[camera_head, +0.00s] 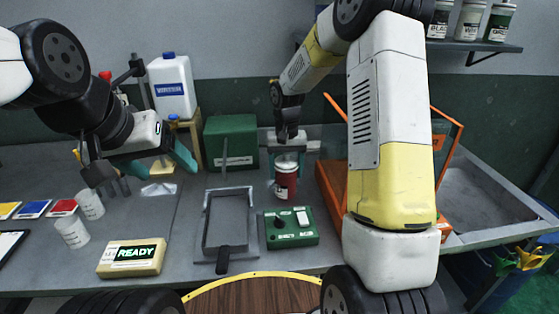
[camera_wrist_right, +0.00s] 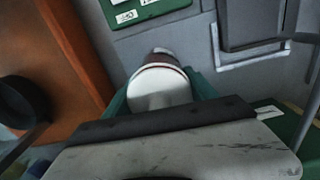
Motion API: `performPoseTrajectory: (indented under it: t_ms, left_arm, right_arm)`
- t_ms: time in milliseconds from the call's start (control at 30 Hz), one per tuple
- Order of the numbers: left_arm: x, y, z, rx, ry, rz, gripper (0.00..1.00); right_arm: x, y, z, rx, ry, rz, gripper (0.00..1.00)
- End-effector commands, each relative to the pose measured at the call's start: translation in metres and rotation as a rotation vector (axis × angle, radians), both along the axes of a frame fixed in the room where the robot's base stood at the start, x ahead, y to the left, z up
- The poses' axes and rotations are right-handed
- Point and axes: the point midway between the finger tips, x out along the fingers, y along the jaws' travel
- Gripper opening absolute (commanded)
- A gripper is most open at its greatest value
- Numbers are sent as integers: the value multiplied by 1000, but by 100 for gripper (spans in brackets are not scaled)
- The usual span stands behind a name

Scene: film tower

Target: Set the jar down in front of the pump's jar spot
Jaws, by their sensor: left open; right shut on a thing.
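A dark red jar with a pale lid (camera_head: 286,180) stands upright near the middle of the bench in the head view. My right gripper (camera_head: 287,160) is shut on it from above and behind. In the right wrist view the jar's pale top (camera_wrist_right: 160,88) sits between the teal fingers of my right gripper (camera_wrist_right: 162,95). Whether the jar's base touches the bench cannot be told. My left gripper (camera_head: 150,172) is open and empty at the left, above the bench. No pump or jar spot can be made out for certain.
A green control box (camera_head: 291,238) lies in front of the jar, and a grey frame with a black handle (camera_head: 207,235) is to its left. A green box (camera_head: 230,130) stands behind. An orange panel (camera_head: 330,205) stands close at the right. A READY display (camera_head: 130,270) and cups (camera_head: 72,232) are left.

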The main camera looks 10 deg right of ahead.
Motion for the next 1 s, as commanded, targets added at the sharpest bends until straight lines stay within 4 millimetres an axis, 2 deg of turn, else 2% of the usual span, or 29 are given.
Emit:
performPoseTrajectory:
  t_ms: [133, 167, 267, 300, 567, 667, 1000]
  left_arm:
    - [0, 0, 0, 0, 0, 0, 75]
    - [0, 0, 0, 0, 0, 0, 75]
    - [0, 0, 0, 0, 0, 0, 75]
    - [0, 0, 0, 0, 0, 0, 75]
    - [0, 0, 0, 0, 0, 0, 75]
    - [0, 0, 0, 0, 0, 0, 75]
    - [0, 0, 0, 0, 0, 0, 75]
  right_arm:
    - [0, 0, -3, 0, -1, 0, 2]
    - [0, 0, -3, 0, -1, 0, 68]
    - [0, 0, -3, 0, -1, 0, 87]
    - [0, 0, -3, 0, -1, 0, 91]
    - [0, 0, -3, 0, 0, 0, 91]
    - [1, 0, 2, 0, -2, 0, 91]
    - [1, 0, 57, 0, -4, 0, 91]
